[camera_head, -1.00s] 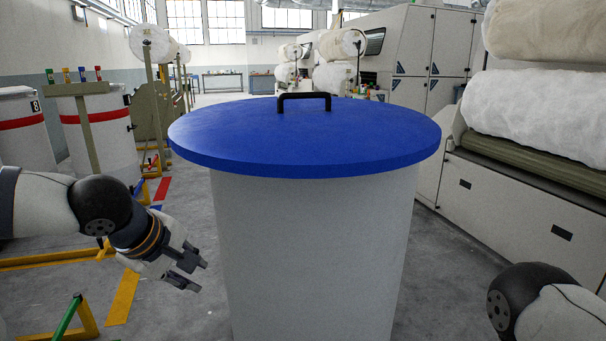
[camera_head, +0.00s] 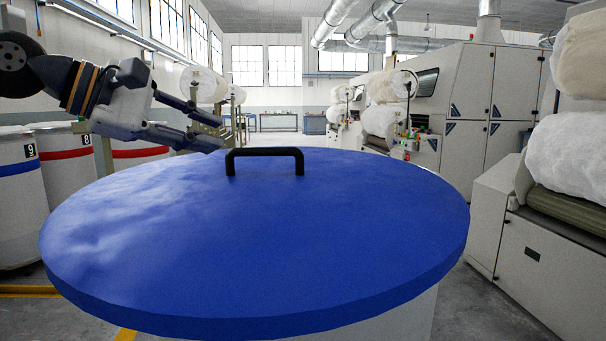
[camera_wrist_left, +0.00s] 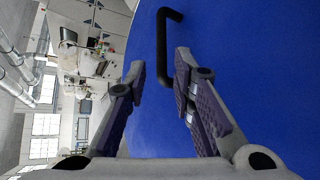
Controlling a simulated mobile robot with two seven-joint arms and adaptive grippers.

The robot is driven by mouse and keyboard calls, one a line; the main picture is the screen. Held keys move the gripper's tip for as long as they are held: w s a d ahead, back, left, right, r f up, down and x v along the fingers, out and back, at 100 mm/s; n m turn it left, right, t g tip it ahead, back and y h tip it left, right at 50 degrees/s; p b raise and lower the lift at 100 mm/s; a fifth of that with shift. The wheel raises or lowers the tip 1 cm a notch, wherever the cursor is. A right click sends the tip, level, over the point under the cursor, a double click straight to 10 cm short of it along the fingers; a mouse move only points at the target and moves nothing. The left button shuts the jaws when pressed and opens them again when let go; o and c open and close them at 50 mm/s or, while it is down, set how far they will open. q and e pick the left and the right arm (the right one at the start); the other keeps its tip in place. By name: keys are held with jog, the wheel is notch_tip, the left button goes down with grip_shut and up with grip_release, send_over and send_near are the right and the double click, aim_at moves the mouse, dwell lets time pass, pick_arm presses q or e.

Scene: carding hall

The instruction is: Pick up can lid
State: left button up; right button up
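The blue round can lid (camera_head: 260,240) lies flat on a white can (camera_head: 400,318) in front of me. A black bar handle (camera_head: 265,153) stands up from the lid. My left gripper (camera_head: 218,131) is above the lid's far left part, just left of the handle, with its fingers open and pointing right. In the left wrist view, the handle (camera_wrist_left: 164,45) lies ahead, in line with the gap between the open fingers (camera_wrist_left: 157,68) of my left gripper. Nothing is between the fingers. My right gripper is not in view.
White cans with blue and red bands (camera_head: 18,168) stand at the left. A large machine (camera_head: 545,235) with white rolls runs along the right. Grey floor (camera_head: 485,310) shows between the can and the machine.

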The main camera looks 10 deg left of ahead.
aim_at(259, 149)
pick_arm(q)
jog(key=x, duration=1.1)
jog(key=shift+d+f, duration=0.2)
grip_shut()
jog(key=shift+r, duration=0.1)
